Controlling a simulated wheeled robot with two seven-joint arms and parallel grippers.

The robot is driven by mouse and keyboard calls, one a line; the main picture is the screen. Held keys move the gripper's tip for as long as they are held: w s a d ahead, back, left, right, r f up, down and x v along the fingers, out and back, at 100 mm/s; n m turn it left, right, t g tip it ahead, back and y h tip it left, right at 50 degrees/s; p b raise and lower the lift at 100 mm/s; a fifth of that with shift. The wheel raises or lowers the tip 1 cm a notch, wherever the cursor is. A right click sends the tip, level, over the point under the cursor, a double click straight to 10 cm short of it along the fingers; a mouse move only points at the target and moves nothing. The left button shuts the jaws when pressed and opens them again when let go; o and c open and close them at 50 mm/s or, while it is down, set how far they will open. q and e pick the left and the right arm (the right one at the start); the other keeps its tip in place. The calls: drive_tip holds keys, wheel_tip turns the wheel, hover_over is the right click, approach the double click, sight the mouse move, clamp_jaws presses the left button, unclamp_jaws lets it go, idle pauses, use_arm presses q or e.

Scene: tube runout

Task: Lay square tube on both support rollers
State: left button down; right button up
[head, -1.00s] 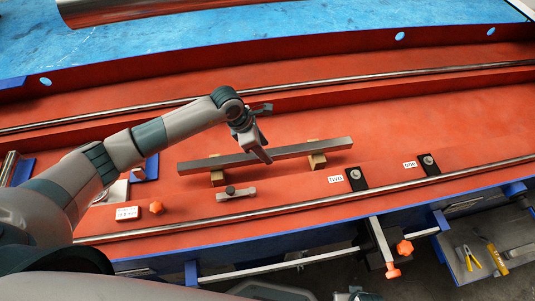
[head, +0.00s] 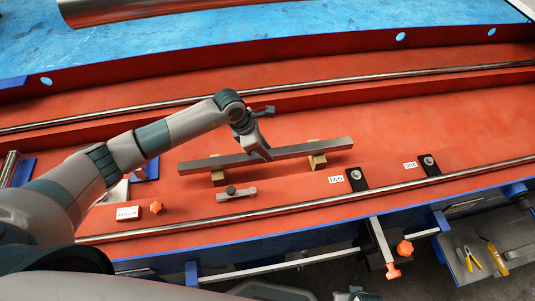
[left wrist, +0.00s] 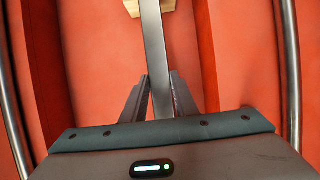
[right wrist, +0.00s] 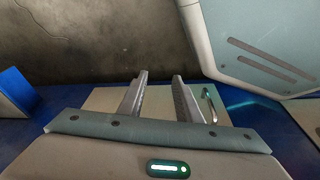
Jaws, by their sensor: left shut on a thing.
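The square tube (head: 300,151), a long grey metal bar, lies across two small wooden blocks, the left block (head: 217,178) and the right block (head: 317,161), on the red surface. My left gripper (head: 259,156) is shut on the tube near its middle. In the left wrist view the tube (left wrist: 154,45) runs between the fingers (left wrist: 160,95). Two black plates with round metal tops, (head: 356,180) and (head: 430,166), stand to the right; I cannot tell if these are the support rollers.
White labels (head: 335,179) sit beside the black plates. A small grey clamp-like part (head: 236,194) and an orange knob (head: 156,207) lie in front of the tube. A long steel rail (head: 290,206) runs along the front. Red surface beyond the tube is clear.

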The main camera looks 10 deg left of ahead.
use_arm(q)
drive_tip(key=shift+r, duration=0.15)
